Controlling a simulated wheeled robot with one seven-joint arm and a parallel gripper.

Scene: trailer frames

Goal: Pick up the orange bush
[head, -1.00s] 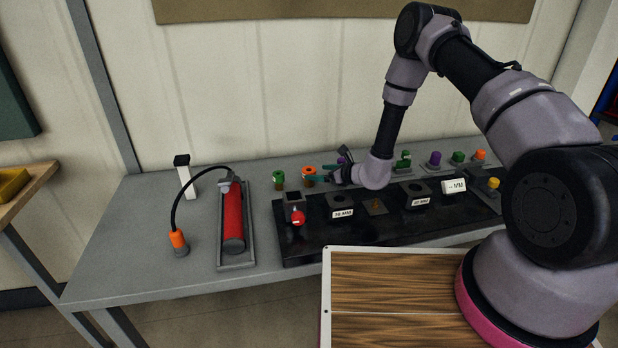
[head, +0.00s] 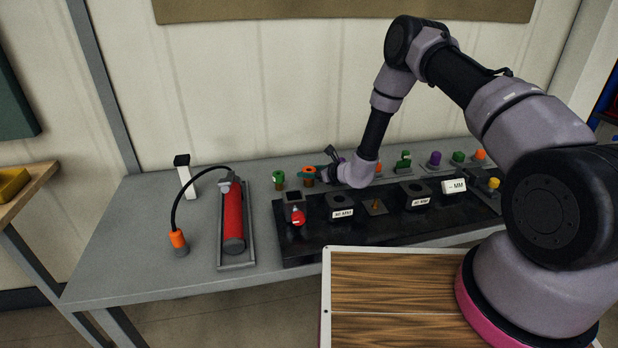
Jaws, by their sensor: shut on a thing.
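A small orange bush (head: 309,170) with a darker lower part stands upright near the back of the grey bench, left of my arm. My gripper (head: 318,173) reaches it from the right and is shut on it. The fingertips are small and partly hidden by my wrist. I cannot tell whether the bush is clear of the bench.
A green bush (head: 278,177) stands just left. Several coloured pieces, including a purple one (head: 435,158), line the back right. In front is a black fixture plate (head: 320,240) with labelled blocks. A red cylinder with a hose (head: 233,215) lies further left.

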